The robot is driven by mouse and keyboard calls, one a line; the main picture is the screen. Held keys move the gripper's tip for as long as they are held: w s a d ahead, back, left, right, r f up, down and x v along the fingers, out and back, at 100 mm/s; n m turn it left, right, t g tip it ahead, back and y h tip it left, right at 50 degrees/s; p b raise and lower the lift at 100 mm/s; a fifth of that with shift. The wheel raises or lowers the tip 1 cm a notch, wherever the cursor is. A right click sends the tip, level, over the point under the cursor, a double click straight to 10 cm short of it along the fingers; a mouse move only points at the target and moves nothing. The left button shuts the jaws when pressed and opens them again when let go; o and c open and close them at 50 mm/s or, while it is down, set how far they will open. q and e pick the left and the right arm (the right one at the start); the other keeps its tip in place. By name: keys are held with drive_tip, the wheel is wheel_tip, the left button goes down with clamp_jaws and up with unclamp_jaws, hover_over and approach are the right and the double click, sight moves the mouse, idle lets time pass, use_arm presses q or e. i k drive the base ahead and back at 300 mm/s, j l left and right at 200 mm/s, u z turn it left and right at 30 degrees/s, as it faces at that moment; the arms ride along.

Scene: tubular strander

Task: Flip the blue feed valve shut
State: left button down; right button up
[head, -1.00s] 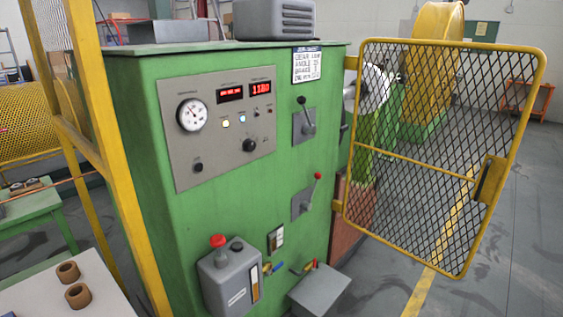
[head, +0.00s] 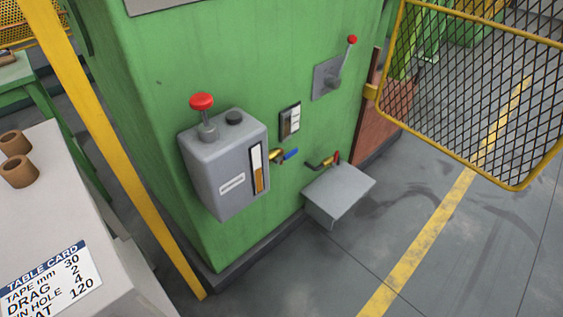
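The blue lever points to the right, away from the box, roughly in line with the brass body as far as I can tell. The box has a red mushroom knob (head: 202,103) on top and a sight glass with amber fluid (head: 257,168). Neither of my grippers shows in the head view.
A red-knobbed lever (head: 345,60) is higher up. The yellow mesh guard (head: 480,90) stands open at right. A pale table (head: 50,205) and yellow post (head: 120,160) are at left. Floor in front is clear.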

sight(294, 150)
drive_tip(key=i+l+u, duration=0.2)
drive_tip(key=i, duration=0.3)
drive_tip(key=i+l+u, duration=0.15)
drive_tip(key=i+l, duration=0.3)
drive_tip(key=i, duration=0.05)
